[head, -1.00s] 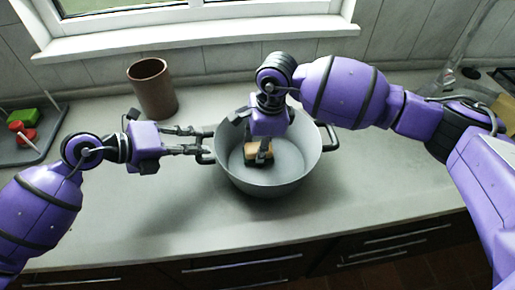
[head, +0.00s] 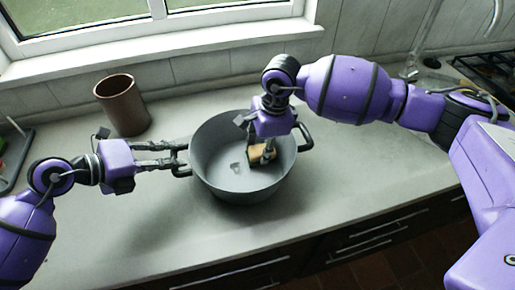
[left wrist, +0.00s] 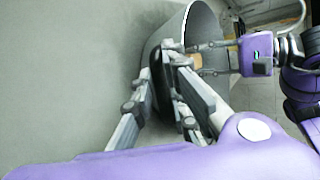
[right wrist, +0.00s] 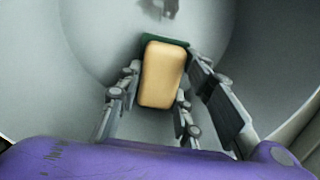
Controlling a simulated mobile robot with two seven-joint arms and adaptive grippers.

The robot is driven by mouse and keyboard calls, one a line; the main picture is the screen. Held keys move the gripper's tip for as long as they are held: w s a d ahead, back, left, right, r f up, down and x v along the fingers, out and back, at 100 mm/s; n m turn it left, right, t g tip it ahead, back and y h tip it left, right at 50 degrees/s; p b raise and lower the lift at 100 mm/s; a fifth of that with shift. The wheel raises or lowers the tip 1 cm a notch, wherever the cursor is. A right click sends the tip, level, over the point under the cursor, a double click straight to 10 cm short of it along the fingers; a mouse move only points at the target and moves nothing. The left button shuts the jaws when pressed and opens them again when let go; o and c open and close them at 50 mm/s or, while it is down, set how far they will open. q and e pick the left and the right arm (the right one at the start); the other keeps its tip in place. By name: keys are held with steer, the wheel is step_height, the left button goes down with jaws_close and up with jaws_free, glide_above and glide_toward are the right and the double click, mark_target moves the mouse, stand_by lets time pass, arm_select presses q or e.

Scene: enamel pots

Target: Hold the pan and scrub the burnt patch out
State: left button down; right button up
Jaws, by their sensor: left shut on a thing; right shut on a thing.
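The grey two-handled pan (head: 240,191) stands upright on the counter. My left gripper (head: 181,158) is shut on its left handle; the left wrist view shows the fingers (left wrist: 165,72) at the pan's side. My right gripper (head: 261,146) reaches down inside the pan, shut on a tan sponge with a green underside (head: 263,154). The sponge fills the middle of the right wrist view (right wrist: 163,75), low over the pan floor; contact is hard to tell. A small dark grey burnt patch (head: 235,166) shows on the floor, left of the sponge, and at the top of the right wrist view (right wrist: 160,8).
A brown cup (head: 122,106) stands at the back left of the counter (head: 150,230). A dark tray edge (head: 18,160) is at the far left. The window wall is behind, and a stove grate (head: 490,75) is at the far right. The counter front is clear.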

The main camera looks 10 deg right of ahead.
steer(key=shift+s+a+r, duration=0.1)
steer(key=shift+s+a, duration=0.05)
steer(key=shift+a, duration=1.9)
steer(key=shift+s+a, duration=0.1)
steer(key=shift+a, duration=1.95)
steer(key=shift+r, duration=0.1)
step_height(320, 180, up, 13)
steer(key=d, duration=1)
steer(key=shift+a, duration=0.1)
